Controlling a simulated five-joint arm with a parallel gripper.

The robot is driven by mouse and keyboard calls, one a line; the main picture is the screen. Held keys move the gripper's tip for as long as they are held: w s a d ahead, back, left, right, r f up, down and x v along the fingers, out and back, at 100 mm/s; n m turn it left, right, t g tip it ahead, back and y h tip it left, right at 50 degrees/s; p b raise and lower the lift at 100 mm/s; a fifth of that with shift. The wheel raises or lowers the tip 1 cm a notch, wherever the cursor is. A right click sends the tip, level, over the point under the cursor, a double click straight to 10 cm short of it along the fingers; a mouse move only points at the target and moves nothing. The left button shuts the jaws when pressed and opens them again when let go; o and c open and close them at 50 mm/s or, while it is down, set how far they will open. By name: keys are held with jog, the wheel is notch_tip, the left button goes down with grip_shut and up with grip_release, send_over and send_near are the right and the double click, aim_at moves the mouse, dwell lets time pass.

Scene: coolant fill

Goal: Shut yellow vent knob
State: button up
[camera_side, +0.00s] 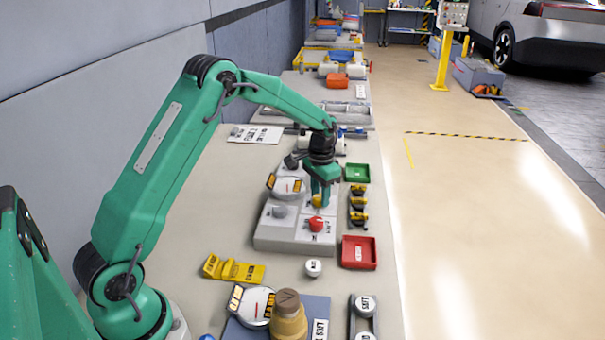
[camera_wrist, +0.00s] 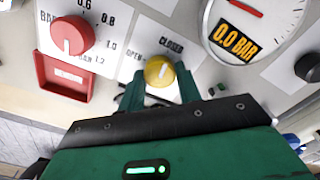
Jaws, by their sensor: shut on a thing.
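The yellow vent knob (camera_wrist: 159,71) sits on the grey panel in the wrist view, with an OPEN label to its upper left and a CLOSED label (camera_wrist: 171,45) above it. Its pale pointer line runs roughly upward, leaning slightly right toward CLOSED. My gripper (camera_wrist: 160,88) is shut on the knob, one finger on each side. In the side view my gripper (camera_side: 320,193) points down over the panel block (camera_side: 280,240), and a little of the yellow knob (camera_side: 318,201) shows below the fingers.
A red knob (camera_wrist: 72,36) with a number scale stands left of the yellow one; it is also close in the side view (camera_side: 316,224). A gauge (camera_wrist: 262,30) reads 0.0 BAR. A red tray (camera_side: 359,252) and a green tray (camera_side: 357,173) lie right of the panel.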

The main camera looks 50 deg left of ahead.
aim_at(320, 197)
jog(key=shift+m, duration=0.3)
jog(key=o, duration=1)
jog(key=shift+r, duration=0.15)
jog(key=shift+r, duration=3.8)
